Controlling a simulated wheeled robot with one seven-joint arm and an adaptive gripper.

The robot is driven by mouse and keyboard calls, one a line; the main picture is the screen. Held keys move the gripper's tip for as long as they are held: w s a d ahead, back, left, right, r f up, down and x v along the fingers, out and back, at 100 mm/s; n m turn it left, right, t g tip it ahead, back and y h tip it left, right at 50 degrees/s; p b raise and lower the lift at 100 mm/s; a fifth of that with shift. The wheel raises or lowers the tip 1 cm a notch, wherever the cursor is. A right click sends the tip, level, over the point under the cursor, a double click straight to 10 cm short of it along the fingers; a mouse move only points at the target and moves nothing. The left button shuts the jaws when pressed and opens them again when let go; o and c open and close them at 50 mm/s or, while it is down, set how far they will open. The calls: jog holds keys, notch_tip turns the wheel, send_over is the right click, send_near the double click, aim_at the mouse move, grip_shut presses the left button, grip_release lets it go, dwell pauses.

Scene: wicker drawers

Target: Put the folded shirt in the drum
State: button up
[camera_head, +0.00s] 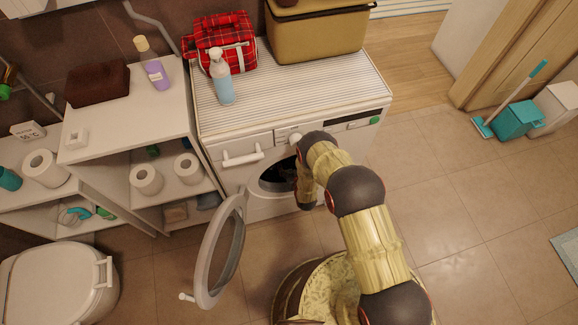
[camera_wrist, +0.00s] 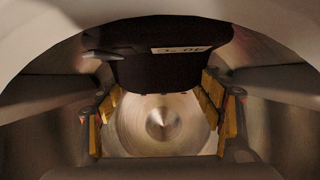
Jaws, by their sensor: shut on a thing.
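The white washing machine (camera_head: 234,174) stands at the centre of the head view with its round door (camera_head: 219,249) swung open to the left. The drum opening (camera_head: 279,172) is dark and partly covered by my arm. My gripper reaches in there and is hidden in the head view. In the wrist view the drum's round metal back (camera_wrist: 162,121) faces me, between the yellow-padded fingers of my gripper (camera_wrist: 162,112). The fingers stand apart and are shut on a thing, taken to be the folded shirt. I cannot clearly make out the shirt in either view.
A blue spray bottle (camera_head: 222,78), a red plaid bag (camera_head: 223,40) and a tan basket (camera_head: 312,38) stand on the machine. White shelves (camera_head: 125,124) are at its left, a toilet (camera_head: 58,280) at lower left.

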aim_at(290, 167)
jog(key=shift+w+a+f+b, duration=0.15)
jog(key=shift+f+b, duration=0.25)
jog(key=shift+f, duration=0.55)
jog(key=shift+w+a+f+b, duration=0.15)
jog(key=shift+f+b, duration=0.25)
jog(key=shift+f, duration=0.55)
jog(key=shift+d+f, duration=0.1)
jog(key=o, duration=1.3)
jog(key=p+v, duration=0.4)
jog(key=v, duration=0.7)
jog(key=shift+s+r, duration=0.1)
jog(key=shift+r, duration=0.1)
jog(key=shift+s+d+r, duration=0.1)
jog(key=shift+s, duration=0.25)
